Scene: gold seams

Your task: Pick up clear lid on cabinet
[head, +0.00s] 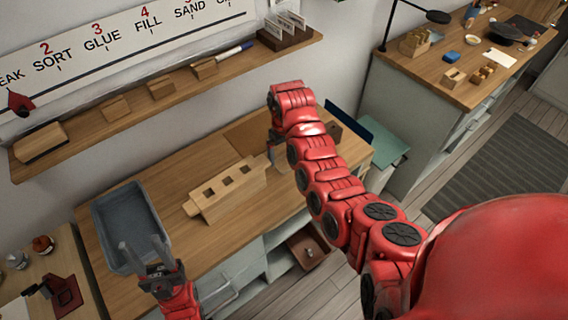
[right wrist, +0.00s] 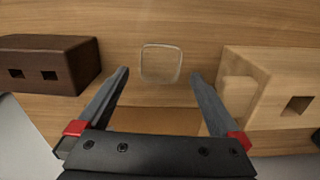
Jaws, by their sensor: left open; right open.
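The clear lid (right wrist: 161,63), a small see-through rounded square, lies flat on the wooden cabinet top in the right wrist view. My right gripper (right wrist: 160,76) is open, with its two fingers apart on either side of the lid's near edge; I cannot tell the height gap. In the head view my right arm hides the lid, and its gripper points down at the cabinet top (head: 180,175). My left gripper (head: 142,246) is open and empty at the front edge of the grey tray.
A pale slotted wooden block (head: 228,190) stands left of my right gripper in the head view; it also shows in the right wrist view (right wrist: 270,90). A dark slotted block (right wrist: 50,65) stands on the other side. The grey tray (head: 98,222) sits left. A wall shelf (head: 150,112) runs behind.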

